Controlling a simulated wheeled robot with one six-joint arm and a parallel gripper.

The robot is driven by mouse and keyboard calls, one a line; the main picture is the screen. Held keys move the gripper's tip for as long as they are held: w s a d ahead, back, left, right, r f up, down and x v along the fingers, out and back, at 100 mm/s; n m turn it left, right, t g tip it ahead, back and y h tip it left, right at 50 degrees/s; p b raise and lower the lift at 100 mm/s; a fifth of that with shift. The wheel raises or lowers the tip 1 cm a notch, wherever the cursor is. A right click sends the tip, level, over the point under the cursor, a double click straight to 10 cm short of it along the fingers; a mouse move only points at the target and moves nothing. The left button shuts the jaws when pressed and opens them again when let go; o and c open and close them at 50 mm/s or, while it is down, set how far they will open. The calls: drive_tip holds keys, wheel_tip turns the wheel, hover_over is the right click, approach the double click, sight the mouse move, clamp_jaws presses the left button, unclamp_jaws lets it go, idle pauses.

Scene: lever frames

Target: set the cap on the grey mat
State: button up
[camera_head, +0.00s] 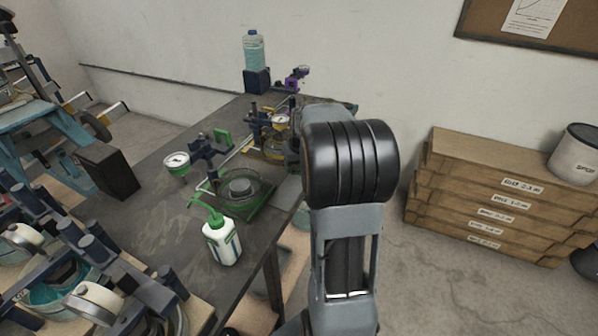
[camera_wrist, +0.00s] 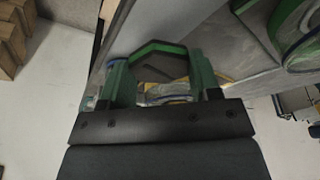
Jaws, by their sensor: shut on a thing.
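My gripper (camera_wrist: 158,75) shows in the wrist view with its two green fingers on either side of a dark, six-sided cap (camera_wrist: 160,62) with a green edge. The gripper is shut on this cap. In the head view my arm hides the gripper and the cap. A lighter grey patch, which looks like the grey mat (camera_head: 287,193), lies on the dark table by its right edge. A grey surface also shows beyond the cap in the wrist view, perhaps the same mat (camera_wrist: 228,42). I cannot tell the gap between cap and surface.
On the table (camera_head: 150,215) stand a green tray with a round dish (camera_head: 240,190), a white bottle with a green spout (camera_head: 221,240), and a gauge on a clamp (camera_head: 177,162). Bare floor lies between.

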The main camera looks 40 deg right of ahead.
sight(299, 179)
drive_tip(key=shift+w+d+f, duration=0.1)
drive_tip(key=shift+d+f, duration=0.1)
drive_tip(key=shift+s+x, duration=0.15)
drive_tip(key=shift+x, duration=0.65)
drive_tip(key=shift+s+x, duration=0.15)
drive_tip(key=shift+x, duration=0.7)
drive_tip(key=shift+f, duration=0.1)
